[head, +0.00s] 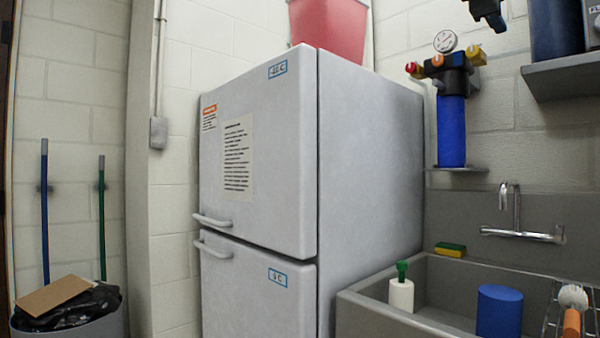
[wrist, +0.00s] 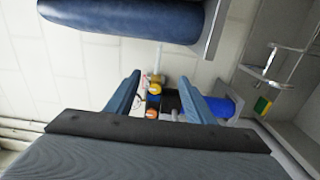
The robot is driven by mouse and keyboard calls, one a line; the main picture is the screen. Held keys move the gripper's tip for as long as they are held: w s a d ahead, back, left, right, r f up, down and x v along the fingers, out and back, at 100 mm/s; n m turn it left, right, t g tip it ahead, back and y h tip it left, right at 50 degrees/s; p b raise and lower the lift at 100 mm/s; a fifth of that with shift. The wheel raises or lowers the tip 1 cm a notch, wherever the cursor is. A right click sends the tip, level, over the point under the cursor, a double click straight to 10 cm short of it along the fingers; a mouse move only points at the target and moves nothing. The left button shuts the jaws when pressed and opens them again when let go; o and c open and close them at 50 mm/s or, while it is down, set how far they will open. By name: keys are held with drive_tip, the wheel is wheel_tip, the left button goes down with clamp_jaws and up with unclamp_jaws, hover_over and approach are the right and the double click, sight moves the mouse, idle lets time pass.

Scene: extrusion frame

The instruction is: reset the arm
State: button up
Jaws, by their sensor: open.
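My gripper (wrist: 160,82) shows in the wrist view with its two blue fingers spread apart. I see nothing held between them. Beyond the fingers is the wall filter unit, with its yellow and orange knobs (wrist: 154,92) and blue cylinder (wrist: 222,106). In the head view this filter unit (head: 452,130) hangs on the wall right of the fridge. A dark piece (head: 487,12) juts in at the head view's top edge; I cannot tell for sure whether it is my gripper. The rest of the arm is out of the head view.
A grey fridge (head: 260,155) carries a red bin (head: 328,22). A sink (head: 375,308) at right holds a blue cylinder (head: 499,311) and a white bottle (head: 401,294). A shelf (head: 565,75) juts out above. A blue container (wrist: 130,18) is close in the wrist view.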

drive_tip(key=w+a+f+g+y+p, duration=0.1)
drive_tip(key=w+a+f+y, duration=0.2)
drive_tip(key=f, duration=1.1)
drive_tip(key=w+a+f+m+g+y+p, duration=0.1)
drive_tip(key=a+f+g+y, duration=0.2)
drive_tip(key=f, duration=1.1)
drive_tip(key=w+a+f+y+p, duration=0.25)
drive_tip(key=a+f, duration=0.25)
drive_tip(key=f, duration=1)
drive_tip(key=s+a+f+m+g+y, duration=0.15)
drive_tip(key=s+a+f, duration=0.3)
drive_tip(key=f, duration=0.45)
drive_tip(key=s+a+f+m+g+y, duration=0.1)
drive_tip(key=s+a+f+m+g, duration=0.15)
drive_tip(key=s+f, duration=0.5)
drive_tip(key=s+a+f+m+g+y+p, duration=0.1)
drive_tip(key=s+a+f+g, duration=0.1)
drive_tip(key=s+f, duration=0.6)
drive_tip(key=s+a+f+m+g+y+p, duration=0.1)
drive_tip(key=s+a+f+m+g, duration=0.1)
drive_tip(key=s+a+f, duration=0.2)
drive_tip(key=s+f, duration=0.3)
drive_tip(key=s, duration=0.3)
drive_tip(key=shift+s+a+f+p, duration=0.35)
drive_tip(key=shift+a, duration=0.05)
drive_tip(key=shift+c, duration=0.3)
